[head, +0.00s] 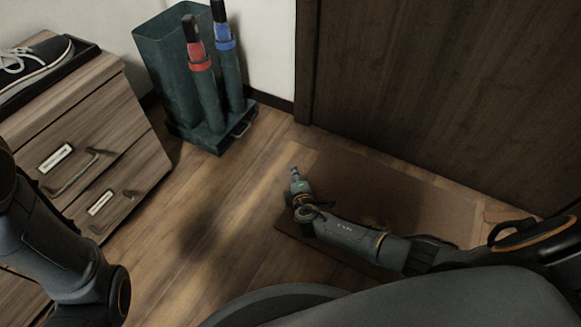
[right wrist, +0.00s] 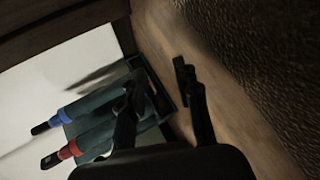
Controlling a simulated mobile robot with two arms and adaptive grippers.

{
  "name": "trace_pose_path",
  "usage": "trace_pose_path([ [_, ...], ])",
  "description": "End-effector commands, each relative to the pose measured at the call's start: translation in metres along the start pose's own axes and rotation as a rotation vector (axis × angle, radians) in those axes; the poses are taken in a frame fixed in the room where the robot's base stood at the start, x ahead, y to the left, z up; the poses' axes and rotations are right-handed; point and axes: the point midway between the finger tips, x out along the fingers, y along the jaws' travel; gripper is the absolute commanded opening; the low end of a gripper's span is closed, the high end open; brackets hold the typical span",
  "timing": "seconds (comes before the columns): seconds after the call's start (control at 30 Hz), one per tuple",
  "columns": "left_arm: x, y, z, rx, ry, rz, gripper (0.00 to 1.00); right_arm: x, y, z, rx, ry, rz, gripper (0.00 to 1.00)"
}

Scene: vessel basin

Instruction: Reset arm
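My right arm reaches in from the right in the head view. Its gripper (head: 295,177) is above the floor by the left edge of the brown mat. In the right wrist view the gripper's two dark fingers (right wrist: 158,80) stand apart with nothing between them. My left arm shows at the left edge of the head view, and its gripper is out of the picture.
A dark green umbrella stand (head: 165,62) holds red-banded (head: 200,75) and blue-banded (head: 226,60) umbrellas. A wooden drawer cabinet (head: 120,130) with a dark shoe (head: 35,65) stands left. A dark door (head: 440,90) rises behind the mat (head: 410,190). Wooden floor (head: 225,215) between is clear.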

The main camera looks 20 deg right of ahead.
Motion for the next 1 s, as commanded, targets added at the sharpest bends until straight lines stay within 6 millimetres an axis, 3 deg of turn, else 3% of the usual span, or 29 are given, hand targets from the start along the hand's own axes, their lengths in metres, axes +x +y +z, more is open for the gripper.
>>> trace_pose_path([
  [0.13,0.009,-0.002,0.003,0.000,0.000,0.000,0.67,-0.005,0.001,0.002,0.012,-0.004,-0.020,0.32],
  [0.77,0.009,-0.002,0.004,0.000,-0.002,-0.001,0.67,-0.006,0.000,0.001,0.019,-0.001,-0.027,0.32],
  [0.87,0.008,-0.004,0.010,-0.002,-0.019,-0.006,0.67,-0.015,0.005,-0.016,0.060,0.049,-0.042,0.32],
  [1.0,0.001,-0.009,0.028,-0.009,-0.073,-0.026,0.67,-0.052,0.031,-0.077,0.212,0.239,-0.084,0.32],
])
